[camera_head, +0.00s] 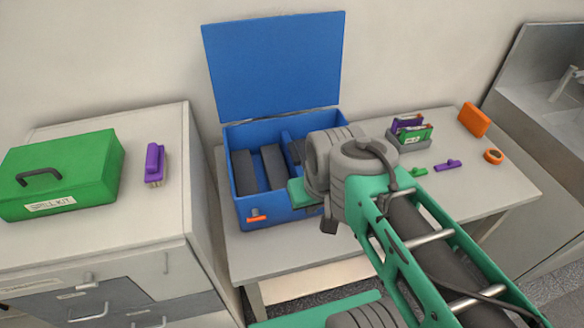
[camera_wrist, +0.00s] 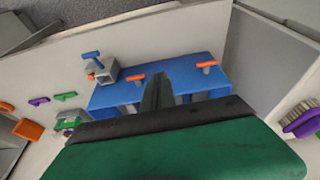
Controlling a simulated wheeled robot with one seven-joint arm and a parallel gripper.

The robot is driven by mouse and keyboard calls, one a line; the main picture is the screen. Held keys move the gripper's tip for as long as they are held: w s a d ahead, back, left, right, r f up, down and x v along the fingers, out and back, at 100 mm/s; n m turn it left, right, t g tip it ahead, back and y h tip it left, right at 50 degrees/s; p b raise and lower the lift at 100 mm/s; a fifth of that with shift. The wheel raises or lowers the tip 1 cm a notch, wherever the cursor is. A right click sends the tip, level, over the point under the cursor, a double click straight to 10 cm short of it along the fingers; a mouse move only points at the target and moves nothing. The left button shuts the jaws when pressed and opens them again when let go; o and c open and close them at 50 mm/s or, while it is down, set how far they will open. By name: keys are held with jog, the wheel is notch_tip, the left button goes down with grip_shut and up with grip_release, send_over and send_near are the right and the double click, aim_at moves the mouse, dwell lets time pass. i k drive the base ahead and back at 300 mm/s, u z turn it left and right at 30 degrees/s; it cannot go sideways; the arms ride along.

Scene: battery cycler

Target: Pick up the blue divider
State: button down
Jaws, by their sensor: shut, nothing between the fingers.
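The blue divider appears to be the thin blue upright strip (camera_head: 289,147) between dark blocks inside the open blue box (camera_head: 285,208). Its right side and lower end are partly hidden by my arm. My gripper (camera_head: 328,226) is at the box's front right, outside it and apart from the strip. In the wrist view my gripper (camera_wrist: 158,90) shows its fingers together and empty, in front of the blue box (camera_wrist: 180,64). I cannot make out the divider in the wrist view.
A grey block with a blue handle (camera_wrist: 105,70) stands beside the box. A green case (camera_head: 85,160) and purple brush (camera_head: 154,163) lie left.

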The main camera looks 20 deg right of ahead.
aim_at(291, 157)
jog(key=u, duration=2.9)
jog(key=k, duration=1.25)
jog(key=z, duration=0.15)
jog(key=i, duration=0.5)
jog(key=z, duration=0.05)
